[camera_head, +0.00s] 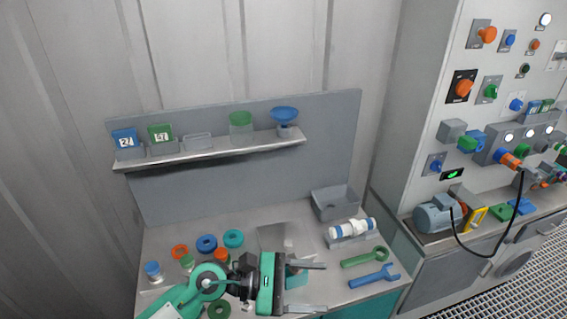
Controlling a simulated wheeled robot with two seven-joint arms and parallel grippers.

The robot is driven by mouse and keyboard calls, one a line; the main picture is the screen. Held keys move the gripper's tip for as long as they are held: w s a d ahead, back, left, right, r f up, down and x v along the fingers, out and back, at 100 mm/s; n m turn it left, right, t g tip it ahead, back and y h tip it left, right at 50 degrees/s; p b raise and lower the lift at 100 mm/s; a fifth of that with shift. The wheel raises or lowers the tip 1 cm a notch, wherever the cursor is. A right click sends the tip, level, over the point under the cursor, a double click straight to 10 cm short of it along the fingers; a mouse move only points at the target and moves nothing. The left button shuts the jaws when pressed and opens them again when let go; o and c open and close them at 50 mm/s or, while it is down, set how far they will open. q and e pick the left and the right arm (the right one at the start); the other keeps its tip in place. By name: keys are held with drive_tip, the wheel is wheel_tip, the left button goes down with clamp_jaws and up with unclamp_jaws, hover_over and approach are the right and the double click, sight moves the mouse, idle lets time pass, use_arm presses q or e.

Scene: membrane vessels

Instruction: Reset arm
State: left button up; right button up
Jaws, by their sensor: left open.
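My left gripper (306,287) comes in from the lower left over the front of the workbench (290,237). Its two grey fingers point right and are spread apart, with nothing seen between them. My green arm link and the dark wrist cover part of the bench's front left. My right gripper does not show. A white membrane vessel (345,231) with blue bands lies on a grey holder at the right of the bench, apart from the gripper.
Green (365,257) and blue (374,277) wrenches lie at the bench's right front. Blue (206,243), teal (233,238) and orange (180,252) rings lie at the left. A grey bin (335,203) stands behind. A shelf (210,153) holds cards and cups. A control panel (500,100) stands right.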

use_arm(q)
drive_tip(key=w+a+r+n+t+y, duration=0.1)
drive_tip(key=w+a+r+n+t, duration=0.3)
drive_tip(key=n+t, duration=0.65)
drive_tip(key=w+a+r+n+t, duration=0.2)
drive_tip(key=a+r+n+t, duration=0.4)
drive_tip(key=n, duration=0.8)
drive_tip(key=a+f+n+y, duration=1.4)
drive_tip(key=a+n+y, duration=0.15)
drive_tip(key=n, duration=0.65)
drive_tip(key=s+a+f+n+g, duration=0.1)
drive_tip(key=s+f+n+g, duration=0.5)
drive_tip(key=s, duration=0.5)
drive_tip(key=s+a+f+n+g, duration=0.2)
drive_tip(key=s+f+n+g, duration=0.2)
drive_tip(key=s+f+g, duration=0.45)
wheel_tip(320, 180, down, 33)
drive_tip(key=s, duration=0.3)
drive_tip(key=s+a+f+g, duration=0.1)
drive_tip(key=s+a+f, duration=0.2)
drive_tip(key=s+f, duration=1.5)
drive_tip(key=shift+m+b, duration=0.35)
drive_tip(key=shift+b, duration=0.05)
